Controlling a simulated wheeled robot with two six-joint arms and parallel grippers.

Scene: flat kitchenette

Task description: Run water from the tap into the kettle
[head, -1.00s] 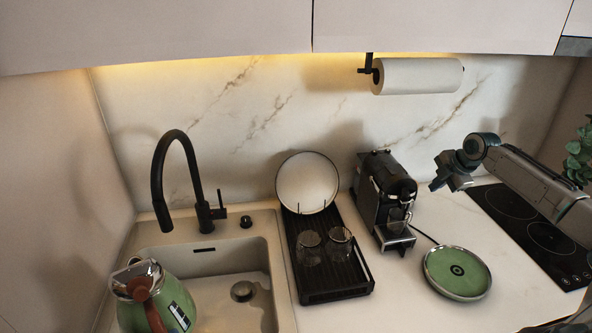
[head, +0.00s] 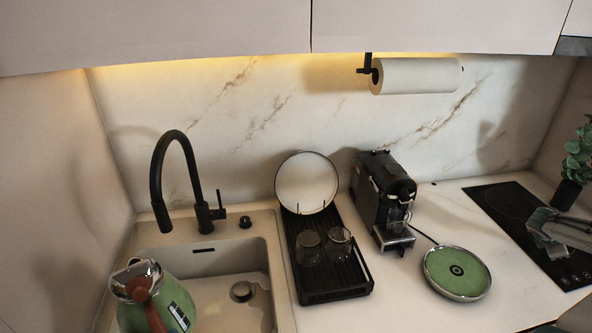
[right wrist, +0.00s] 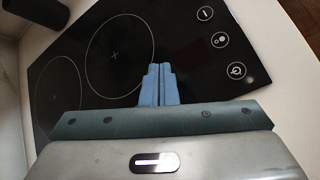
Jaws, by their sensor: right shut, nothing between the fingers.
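The green kettle (head: 172,309) stands at the lower left of the head view, at the left front of the sink (head: 262,262). It has a shiny metal top and a reddish-brown handle. Its bottom is cut off by the frame, so I cannot tell what it rests on. The black tap (head: 158,180) arches behind it, its spout end just above and right of the kettle's top in the picture. No water stream shows. The tap lever (head: 218,205) is on its right side. My right gripper (right wrist: 158,72) is shut and empty above the hob, also at the right edge of the head view (head: 537,225). My left gripper is not visible.
A black rack (head: 337,291) with two glasses and a plate stands right of the sink. A coffee machine (head: 380,195) and a round green kettle base (head: 457,290) are beside it. The black hob (head: 500,205) is at the right, with a plant (head: 577,160) behind.

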